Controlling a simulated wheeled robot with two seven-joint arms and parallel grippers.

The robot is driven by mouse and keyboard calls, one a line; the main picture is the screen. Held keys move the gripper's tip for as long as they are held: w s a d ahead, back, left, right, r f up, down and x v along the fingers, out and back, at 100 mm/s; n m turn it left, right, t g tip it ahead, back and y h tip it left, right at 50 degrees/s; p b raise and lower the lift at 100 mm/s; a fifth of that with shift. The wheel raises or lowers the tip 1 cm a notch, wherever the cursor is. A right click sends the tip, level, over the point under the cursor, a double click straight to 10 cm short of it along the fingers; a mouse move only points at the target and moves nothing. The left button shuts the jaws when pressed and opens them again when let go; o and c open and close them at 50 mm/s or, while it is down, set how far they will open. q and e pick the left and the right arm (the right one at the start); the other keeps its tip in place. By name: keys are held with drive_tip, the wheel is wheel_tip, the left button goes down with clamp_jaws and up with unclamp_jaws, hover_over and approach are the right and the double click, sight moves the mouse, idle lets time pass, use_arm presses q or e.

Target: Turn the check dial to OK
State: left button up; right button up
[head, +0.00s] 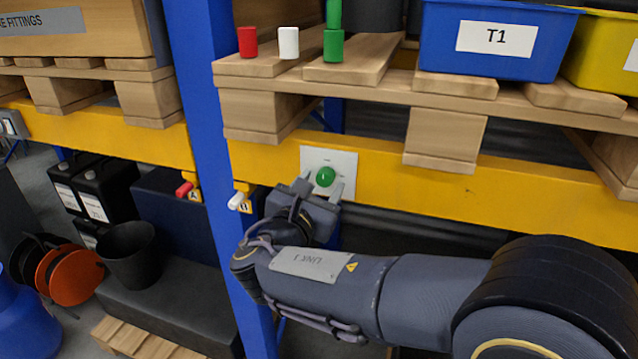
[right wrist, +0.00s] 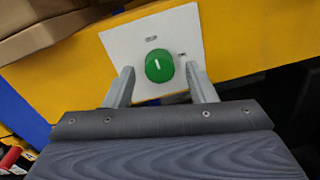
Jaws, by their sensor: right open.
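The check dial (head: 325,177) is a round green knob on a white plate (head: 348,160) fixed to the yellow beam. In the right wrist view the dial (right wrist: 159,66) has a short white mark pointing roughly up the picture. Small labels sit above the dial and to its right on the plate (right wrist: 120,45); they are too small to read surely. My right gripper (head: 320,186) is open in front of the plate. In the right wrist view its fingers (right wrist: 159,72) stand on either side of the dial, with a gap on each side. My left gripper is not in view.
The yellow beam (head: 430,190) joins a blue upright (head: 210,130). Above it, pallet boards carry red (head: 247,42), white (head: 288,43) and green (head: 333,46) pieces and a blue bin T1 (head: 490,62). A white-tipped lever (head: 239,200) is left of my gripper.

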drive_tip(key=c, duration=1)
drive_tip(key=shift+f+m+b, duration=0.1)
drive_tip(key=shift+m+b, duration=0.3)
drive_tip(key=shift+b, duration=0.2)
drive_tip(key=m+b, duration=1.3)
drive_tip(key=b, duration=0.3)
drive_tip(key=shift+y, duration=0.4)
drive_tip(key=shift+r+m+b, duration=0.2)
drive_tip(key=shift+m+b, duration=1.5)
drive_tip(key=shift+m, duration=0.2)
drive_tip(key=o, duration=1)
